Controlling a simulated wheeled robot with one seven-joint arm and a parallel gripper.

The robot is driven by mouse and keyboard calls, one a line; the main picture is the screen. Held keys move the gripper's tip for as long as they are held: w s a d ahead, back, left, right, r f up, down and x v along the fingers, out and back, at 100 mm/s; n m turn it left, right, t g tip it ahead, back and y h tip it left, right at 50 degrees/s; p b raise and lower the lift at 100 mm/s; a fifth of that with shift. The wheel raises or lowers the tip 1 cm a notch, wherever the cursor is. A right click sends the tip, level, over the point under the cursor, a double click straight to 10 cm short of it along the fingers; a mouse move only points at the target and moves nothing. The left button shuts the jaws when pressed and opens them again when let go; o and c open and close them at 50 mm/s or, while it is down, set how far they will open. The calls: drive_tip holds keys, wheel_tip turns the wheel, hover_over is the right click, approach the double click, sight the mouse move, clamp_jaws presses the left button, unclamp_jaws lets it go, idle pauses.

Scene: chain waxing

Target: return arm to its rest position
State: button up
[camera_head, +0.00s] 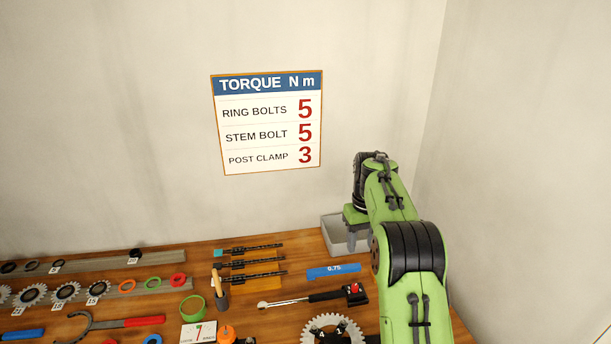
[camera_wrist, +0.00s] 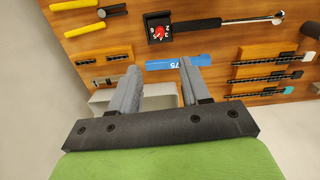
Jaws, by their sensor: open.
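My green arm reaches in from the lower right in the head view. My gripper (camera_head: 358,235) is over the back right of the wooden bench, close to a grey bin (camera_head: 333,232), which it partly hides. In the wrist view my gripper (camera_wrist: 158,77) shows two grey fingers standing apart, with nothing between them. The blue 0.75 gauge strip (camera_wrist: 162,64) lies on the bench beyond the fingertips; it also shows in the head view (camera_head: 333,271), left of my arm.
A torque wrench (camera_head: 312,297) lies in front of the strip. Chain pieces (camera_head: 250,262) lie to the left. Walls rise behind and right. The air above the bench is clear.

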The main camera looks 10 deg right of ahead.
drive_tip(key=s+a+r+t, duration=0.1)
drive_tip(key=s+a+r, duration=0.3)
drive_tip(key=s+r, duration=0.35)
drive_tip(key=s+a+r+t, duration=0.2)
drive_tip(key=s+a+r, duration=0.1)
drive_tip(key=s+r, duration=0.4)
drive_tip(key=s+a+f+t, duration=0.1)
drive_tip(key=s+a+f, duration=0.1)
drive_tip(key=s, duration=0.8)
drive_tip(key=s+a+f+t, duration=0.1)
drive_tip(key=s+f, duration=0.3)
drive_tip(key=s, duration=0.6)
drive_tip(key=shift+a+m+t, duration=0.3)
drive_tip(key=shift+a, duration=0.05)
